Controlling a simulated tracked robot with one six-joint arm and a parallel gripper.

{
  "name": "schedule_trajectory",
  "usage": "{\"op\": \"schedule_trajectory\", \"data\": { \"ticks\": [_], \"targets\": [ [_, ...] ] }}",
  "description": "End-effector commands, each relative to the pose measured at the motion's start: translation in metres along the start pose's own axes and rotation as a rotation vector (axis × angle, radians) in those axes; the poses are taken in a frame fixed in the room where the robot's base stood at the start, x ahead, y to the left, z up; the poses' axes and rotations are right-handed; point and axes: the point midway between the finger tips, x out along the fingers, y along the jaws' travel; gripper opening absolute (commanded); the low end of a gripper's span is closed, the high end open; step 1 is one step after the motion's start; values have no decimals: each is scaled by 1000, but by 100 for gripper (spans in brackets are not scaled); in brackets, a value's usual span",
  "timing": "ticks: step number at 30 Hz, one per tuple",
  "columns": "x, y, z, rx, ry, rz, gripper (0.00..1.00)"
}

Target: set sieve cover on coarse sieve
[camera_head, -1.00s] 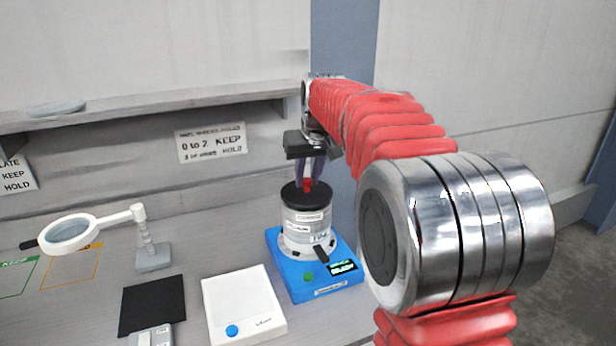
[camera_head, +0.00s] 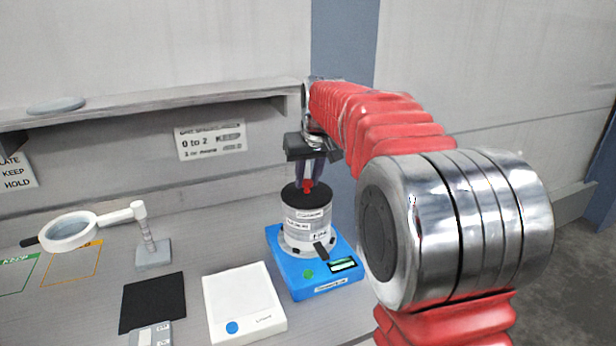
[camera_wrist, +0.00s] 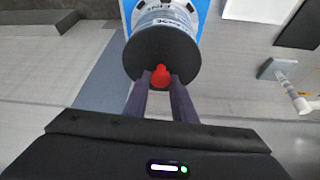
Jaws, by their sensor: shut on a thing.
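The sieve cover (camera_head: 297,198) is a black disc with a red knob (camera_head: 307,186). It sits at the top of the grey sieve stack (camera_head: 309,216), and no clear gap shows between them. The labels on the stack are too small to read, so I cannot tell which one is the coarse sieve. The stack stands upright on a blue shaker base (camera_head: 312,284). My gripper (camera_head: 308,180) points down over the cover, shut on the red knob. The wrist view shows the cover (camera_wrist: 161,52) and the knob (camera_wrist: 161,78) between my two fingers (camera_wrist: 160,88).
A white balance (camera_head: 243,297) and a black mat (camera_head: 153,302) lie left of the shaker. A magnifier on a stand (camera_head: 153,254) is farther left. A shelf (camera_head: 150,103) runs along the wall behind, with a grey disc (camera_head: 57,105) on it.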

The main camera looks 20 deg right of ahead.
Motion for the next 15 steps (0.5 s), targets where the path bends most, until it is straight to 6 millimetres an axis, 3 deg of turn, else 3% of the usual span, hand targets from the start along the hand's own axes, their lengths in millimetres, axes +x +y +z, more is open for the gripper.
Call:
{"op": "schedule_trajectory", "data": {
  "ticks": [14, 15],
  "targets": [
    [0, 1, 0, 1, 0, 1, 0],
    [0, 1, 0, 1, 0, 1, 27]
  ]
}}
